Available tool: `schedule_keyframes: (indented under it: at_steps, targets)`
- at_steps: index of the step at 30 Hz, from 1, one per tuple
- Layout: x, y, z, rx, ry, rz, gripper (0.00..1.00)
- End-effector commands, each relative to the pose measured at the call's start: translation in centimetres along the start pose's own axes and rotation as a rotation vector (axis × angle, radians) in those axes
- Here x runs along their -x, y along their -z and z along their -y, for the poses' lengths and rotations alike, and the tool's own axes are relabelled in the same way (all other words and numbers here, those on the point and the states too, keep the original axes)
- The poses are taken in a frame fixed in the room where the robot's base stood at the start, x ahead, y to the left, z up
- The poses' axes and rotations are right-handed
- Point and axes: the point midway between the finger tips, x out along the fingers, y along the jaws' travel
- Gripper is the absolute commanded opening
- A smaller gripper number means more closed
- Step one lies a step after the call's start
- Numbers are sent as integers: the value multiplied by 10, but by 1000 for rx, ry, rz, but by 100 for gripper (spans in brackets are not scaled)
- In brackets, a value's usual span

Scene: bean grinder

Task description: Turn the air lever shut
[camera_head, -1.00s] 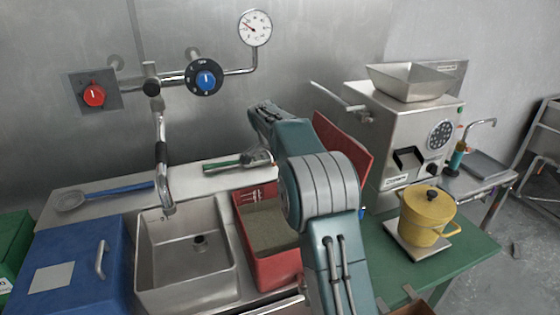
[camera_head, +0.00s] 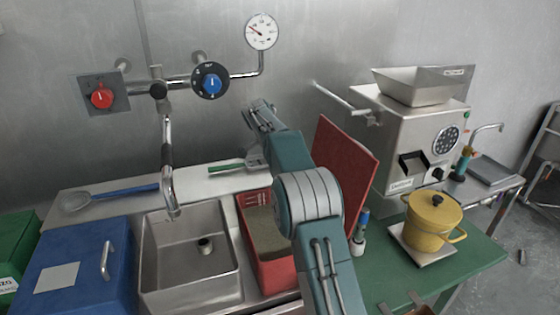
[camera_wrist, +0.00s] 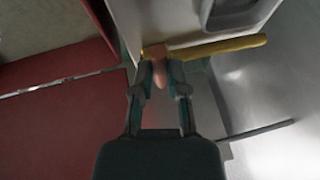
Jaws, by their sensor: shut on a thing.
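My gripper (camera_head: 258,116) shows end-on in the head view, above the white ledge and in front of the steel wall. In the wrist view its two fingers (camera_wrist: 159,78) are closed on a small orange piece (camera_wrist: 157,65). A yellow bar (camera_wrist: 225,46) runs to the right just beyond the fingertips. I cannot tell whether the orange piece joins the bar, or whether either is the air lever. No held thing shows clearly in the head view. A red knob (camera_head: 101,95) and a blue dial (camera_head: 211,82) sit on the wall pipework to the left of my gripper.
A pressure gauge (camera_head: 261,32) hangs above. A metal tap (camera_head: 168,150) stands over the sink (camera_head: 190,285). A red bin (camera_head: 275,270) is below my arm. A red board (camera_head: 345,160), the steel grinder (camera_head: 415,125) and a yellow pot (camera_head: 431,220) stand to the right.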

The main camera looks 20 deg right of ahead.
Motion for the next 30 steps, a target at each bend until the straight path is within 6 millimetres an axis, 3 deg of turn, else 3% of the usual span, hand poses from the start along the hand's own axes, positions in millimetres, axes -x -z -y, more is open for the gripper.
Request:
schedule_keyframes:
  at_steps: [3, 4, 6, 20, 30]
  targets:
    - [-1, 0, 1, 1, 5, 0, 0]
    - [-1, -1, 1, 1, 5, 0, 24]
    - [-1, -1, 1, 2, 5, 0, 54]
    - [8, 0, 0, 1, 5, 1, 54]
    - [73, -1, 2, 2, 7, 1, 54]
